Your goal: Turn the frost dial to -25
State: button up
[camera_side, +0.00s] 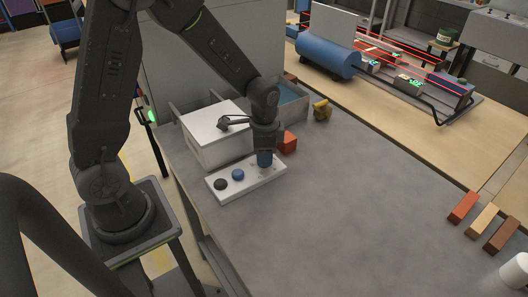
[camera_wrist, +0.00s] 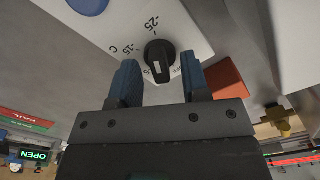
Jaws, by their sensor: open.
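The frost dial (camera_wrist: 160,54) is a black knob on a white panel, with printed marks around it, among them a "-25" and a "C". Its pale pointer mark faces toward my gripper, at the lower edge of the knob in the wrist view. The white panel (camera_side: 245,187) lies on the grey table and also carries a black knob (camera_side: 220,184) and a blue knob (camera_side: 238,174). My gripper (camera_wrist: 157,76) is open, its blue fingers on either side of the dial, apart from it. In the side view my gripper (camera_side: 264,160) hides the dial.
A white box (camera_side: 215,135) stands behind the panel. An orange-red brick (camera_side: 288,142) sits close beside my gripper. A yellow object (camera_side: 321,111) lies farther back, by a grey bin (camera_side: 292,107). Several bricks (camera_side: 463,207) lie at the right. The table's middle is clear.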

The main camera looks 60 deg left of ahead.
jog(key=shift+r, duration=0.1)
notch_tip(320, 180, up, 14)
dwell(0.5)
jog(key=s+d+r+n+t, duration=0.2)
jog(key=s+r+n, duration=0.1)
jog(key=s, duration=0.4)
jog(key=s+d+r+n+t, duration=0.2)
jog(key=s+n+t, duration=0.1)
jog(key=s, duration=0.5)
jog(key=shift+r+t, duration=0.3)
jog(key=shift+r, duration=0.1)
dwell(0.7)
jog(key=shift+c, duration=0.4)
